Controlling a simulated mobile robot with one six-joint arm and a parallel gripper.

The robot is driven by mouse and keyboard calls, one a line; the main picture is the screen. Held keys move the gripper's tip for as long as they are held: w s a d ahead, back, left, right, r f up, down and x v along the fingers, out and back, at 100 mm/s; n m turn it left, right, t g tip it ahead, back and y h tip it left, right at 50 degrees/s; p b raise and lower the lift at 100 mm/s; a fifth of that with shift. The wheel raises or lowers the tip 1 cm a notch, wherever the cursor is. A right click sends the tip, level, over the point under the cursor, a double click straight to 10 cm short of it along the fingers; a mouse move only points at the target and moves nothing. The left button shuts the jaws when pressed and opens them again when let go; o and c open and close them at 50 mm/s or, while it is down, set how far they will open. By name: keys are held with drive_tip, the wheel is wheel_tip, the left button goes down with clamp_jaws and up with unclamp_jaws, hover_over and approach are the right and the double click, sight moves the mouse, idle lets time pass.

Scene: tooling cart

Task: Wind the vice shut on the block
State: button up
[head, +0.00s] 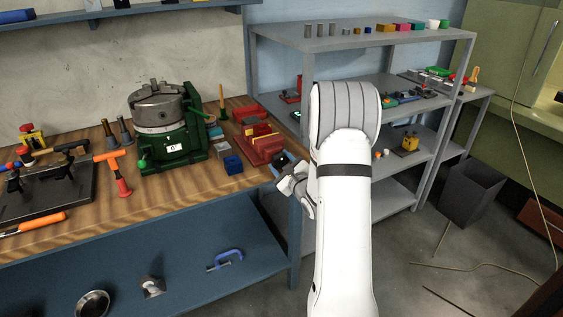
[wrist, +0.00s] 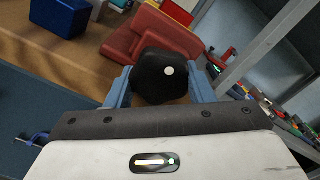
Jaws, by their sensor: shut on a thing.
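The red vice (head: 262,150) stands on the right end of the wooden bench. It also shows in the wrist view (wrist: 122,40), just beyond my fingers. A yellow piece (head: 260,137) shows at the vice jaws; I cannot tell whether the jaws touch it. My gripper (head: 281,165) is at the vice's near right end. In the wrist view its blue fingers (wrist: 160,87) are shut on a black round knob (wrist: 155,66) with a white dot. The knob hides part of the vice.
A blue block (head: 233,165) lies left of the vice, beside a grey block (head: 221,150). A green rotary chuck (head: 165,150) stands further left. The grey shelf rack (head: 308,75) rises close to the right of my gripper, with several small items on it.

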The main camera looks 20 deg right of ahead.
drive_tip(key=shift+s+f, duration=0.1)
drive_tip(key=shift+f, duration=0.15)
drive_tip(key=o, duration=0.6)
drive_tip(key=shift+c, duration=0.2)
drive_tip(key=o, duration=0.4)
drive_tip(key=shift+r, duration=0.2)
drive_tip(key=s, duration=0.7)
drive_tip(key=shift+s+d+b, duration=0.2)
drive_tip(key=shift+s+b, duration=0.1)
drive_tip(key=shift+s, duration=0.1)
